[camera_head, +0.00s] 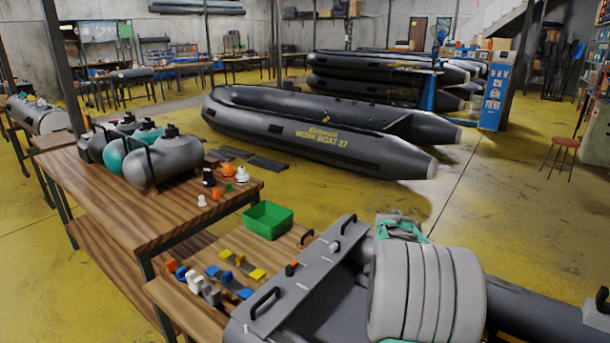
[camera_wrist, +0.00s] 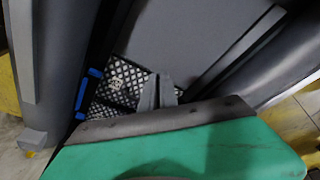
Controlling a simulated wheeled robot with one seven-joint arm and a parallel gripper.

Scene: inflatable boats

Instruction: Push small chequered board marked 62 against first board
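In the wrist view, a small black-and-white chequered board (camera_wrist: 124,82) with a pale mark lies low inside a grey boat; the mark is too small to read surely. More chequered surface (camera_wrist: 104,109) shows just below it, partly hidden by my own gripper body. I cannot tell whether these two pieces touch. My gripper (camera_wrist: 158,84) points down beside the board's right side, its two grey fingers close together with nothing visible between them. Whether the fingertips touch the board is unclear. In the head view my arm hides the gripper and the boards.
A blue strip (camera_wrist: 87,94) stands left of the chequered pieces. Grey boat tubes (camera_wrist: 65,45) and a grey panel (camera_wrist: 195,40) hem in the space. In the head view, a wooden table (camera_head: 205,308) with small parts and a green bin (camera_head: 268,219) stands left of the boat.

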